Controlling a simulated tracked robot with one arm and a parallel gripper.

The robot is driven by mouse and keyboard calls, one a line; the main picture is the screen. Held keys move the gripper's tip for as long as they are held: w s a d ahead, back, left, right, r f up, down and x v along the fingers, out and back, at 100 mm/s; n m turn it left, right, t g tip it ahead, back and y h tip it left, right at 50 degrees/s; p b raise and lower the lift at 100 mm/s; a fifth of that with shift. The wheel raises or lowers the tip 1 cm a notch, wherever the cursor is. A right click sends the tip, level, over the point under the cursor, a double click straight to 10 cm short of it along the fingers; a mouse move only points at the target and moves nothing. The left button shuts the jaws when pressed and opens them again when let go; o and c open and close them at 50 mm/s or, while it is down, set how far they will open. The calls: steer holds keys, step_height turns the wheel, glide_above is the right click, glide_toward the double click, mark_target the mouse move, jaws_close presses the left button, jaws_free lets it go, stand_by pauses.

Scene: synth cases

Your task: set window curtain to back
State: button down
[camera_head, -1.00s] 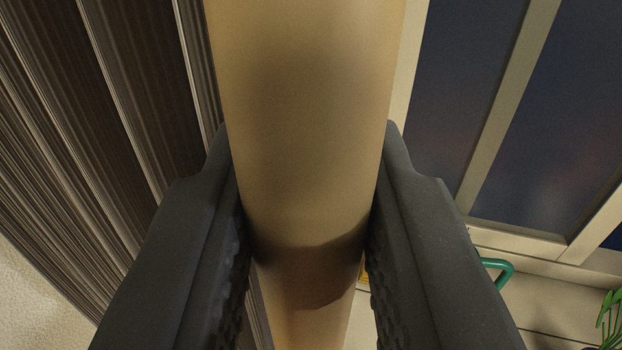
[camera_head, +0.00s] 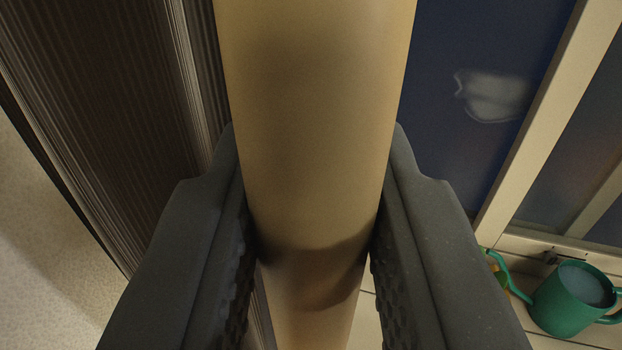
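A tan, rounded vertical bar (camera_head: 315,120) runs down the middle of the view; it looks like the edge bar of the window curtain. My gripper (camera_head: 312,240) has one dark finger on each side of it, and both pads appear to press against it. The dark pleated curtain (camera_head: 110,100) is bunched to the left of the bar. The window (camera_head: 470,110), with dark blue panes and cream frames, is uncovered to the right. The lower part of the bar and the curtain behind my left finger are partly hidden.
A green watering can (camera_head: 570,300) stands on the pale sill (camera_head: 365,315) at the lower right, below the window. A pale textured wall (camera_head: 45,240) is at the lower left.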

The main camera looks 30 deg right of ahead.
steer(key=shift+a+r, duration=0.25)
steer(key=shift+a, duration=0.2)
steer(key=c, duration=1.5)
jaws_free()
steer(key=shift+o, duration=1.1)
steer(key=shift+w+a+f, duration=0.1)
steer(key=shift+w, duration=0.05)
steer(key=shift+d, duration=0.25)
steer(key=shift+f, duration=0.1)
steer(key=shift+s, duration=0.2)
